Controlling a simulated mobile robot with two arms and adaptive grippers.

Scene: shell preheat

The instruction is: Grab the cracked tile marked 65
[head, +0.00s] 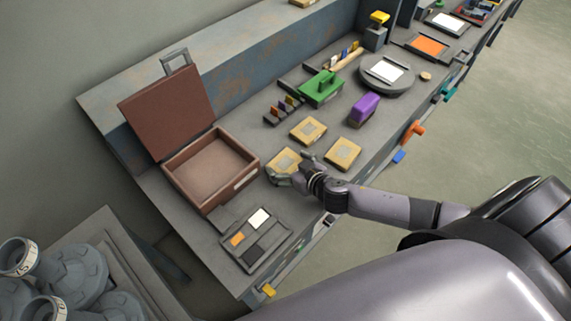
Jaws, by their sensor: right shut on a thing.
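Three yellowish tiles lie on the grey bench, right of the open brown box. One tile (283,161) is at my right gripper (291,172), which is shut on it from the front right side. A second tile (308,130) lies behind it, and a third tile (343,153) lies to the right. Each has a greyish patch on top. Numbers and cracks are too small to read, so I cannot tell which one is marked 65. My left gripper is not in view.
The brown box (246,174) stands with its lid (168,108) raised. A tray with coloured plates (262,257) lies in front. A purple block (364,109), a green holder (320,90) and a round grey stand (405,86) are farther back. Grey cylinders (75,270) stand at lower left.

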